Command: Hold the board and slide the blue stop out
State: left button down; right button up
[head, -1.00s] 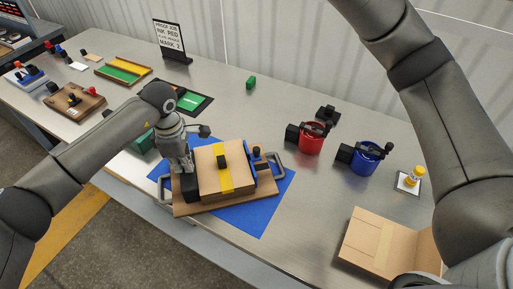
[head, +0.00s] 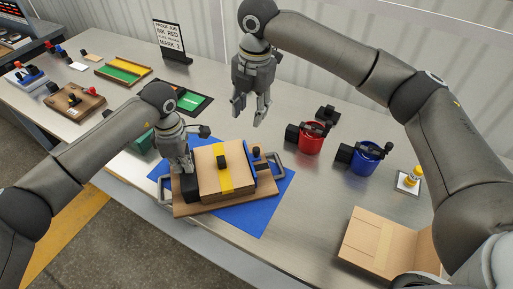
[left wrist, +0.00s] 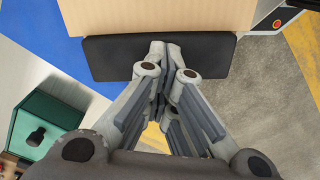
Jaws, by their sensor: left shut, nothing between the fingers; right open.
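A wooden board (head: 215,208) with metal side handles lies on a blue mat (head: 262,218). On it sits a tan block (head: 210,180) with a yellow band and a black knob. A blue piece, seemingly the stop (head: 267,180), stands against the block's right side, with a dark knob near it. My left gripper (head: 187,170) is shut and empty at a black pad (head: 190,188) on the board's left end. In the left wrist view its closed fingertips (left wrist: 165,50) lie over the black pad (left wrist: 110,57). My right gripper (head: 248,120) is open and empty, above the table behind the board.
An open cardboard box (head: 372,240) is at the front right. A sign (head: 172,38) stands at the back. A green case (head: 145,142) is left of the board.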

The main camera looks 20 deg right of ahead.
aim_at(257, 149)
jog(key=shift+g+h, duration=0.3)
jog(key=shift+h, duration=0.1)
jog(key=f, duration=0.9)
jog(key=s+d+f, duration=0.1)
jog(key=f, duration=0.4)
jog(key=shift+s+d+f, duration=0.1)
grip_shut()
